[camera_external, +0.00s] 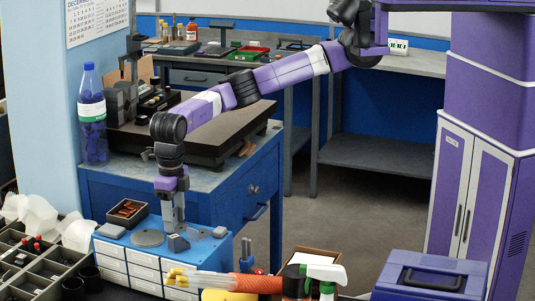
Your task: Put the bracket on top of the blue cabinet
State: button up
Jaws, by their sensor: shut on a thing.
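The blue cabinet (113,247) is a small unit with a blue top and several white drawers, at the lower left. My gripper (174,229) points straight down over the middle of its top. It is shut on a small grey piece, which looks like the bracket (178,243), at or just above the cabinet top. The fingers partly hide it, and I cannot tell whether it touches the surface.
A grey disc (147,238), a small grey part (221,232) and a dark tray (127,214) of brownish pieces are on the cabinet top. A blue bottle (92,115) stands behind.

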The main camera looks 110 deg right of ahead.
jog(key=o, duration=1.2)
jog(key=shift+r, duration=0.1)
notch_tip(320, 180, up, 12)
jog(key=shift+r+b, duration=0.1)
jog(key=shift+b, duration=0.4)
